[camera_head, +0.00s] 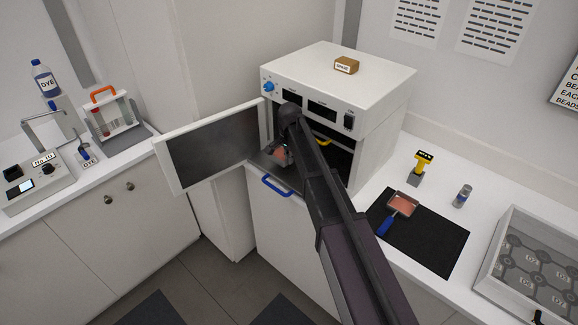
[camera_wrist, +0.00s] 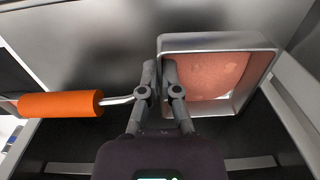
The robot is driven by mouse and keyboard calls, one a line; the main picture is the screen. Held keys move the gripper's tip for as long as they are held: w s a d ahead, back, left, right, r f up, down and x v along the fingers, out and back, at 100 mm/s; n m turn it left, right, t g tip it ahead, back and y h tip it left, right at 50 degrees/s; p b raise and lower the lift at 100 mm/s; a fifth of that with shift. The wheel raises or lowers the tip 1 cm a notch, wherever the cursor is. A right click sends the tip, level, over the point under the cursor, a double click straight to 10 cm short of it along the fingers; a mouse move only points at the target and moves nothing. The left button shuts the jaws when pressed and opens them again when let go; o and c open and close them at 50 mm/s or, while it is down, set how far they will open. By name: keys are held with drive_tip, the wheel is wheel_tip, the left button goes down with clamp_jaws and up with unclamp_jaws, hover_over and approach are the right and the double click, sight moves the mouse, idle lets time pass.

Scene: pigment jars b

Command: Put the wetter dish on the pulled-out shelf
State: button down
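A square metal dish (camera_wrist: 250,42) with pink-orange contents and an orange handle (camera_wrist: 60,105) fills the upper right of the wrist view. My gripper (camera_wrist: 160,68) has its fingers close together on either side of the dish's near wall, by the handle, and looks shut on it. In the head view, my gripper (camera_head: 284,150) and the dish are over the pulled-out shelf (camera_head: 262,163), which has a blue front handle (camera_head: 277,187). Whether the dish touches the shelf is unclear. A second dish (camera_head: 403,204) with a blue handle lies on a black mat (camera_head: 438,243).
The white oven (camera_head: 340,85) has its door (camera_head: 210,148) open to the left. A yellow-topped tool (camera_head: 420,167), a small vial (camera_head: 462,196) and a glass-topped case (camera_head: 530,265) stand on the right counter.

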sight(289, 171)
drive_tip(key=shift+w+a+f+b, duration=0.1)
drive_tip(key=shift+w+f+b, duration=0.05)
drive_tip(key=shift+f+b, duration=1.65)
drive_tip(key=shift+f, duration=0.2)
drive_tip(key=c, duration=0.8)
unclamp_jaws()
drive_tip(key=shift+r, duration=0.1)
drive_tip(key=shift+r, duration=0.1)
wheel_tip(289, 171, up, 12)
drive_tip(key=p, duration=1.2)
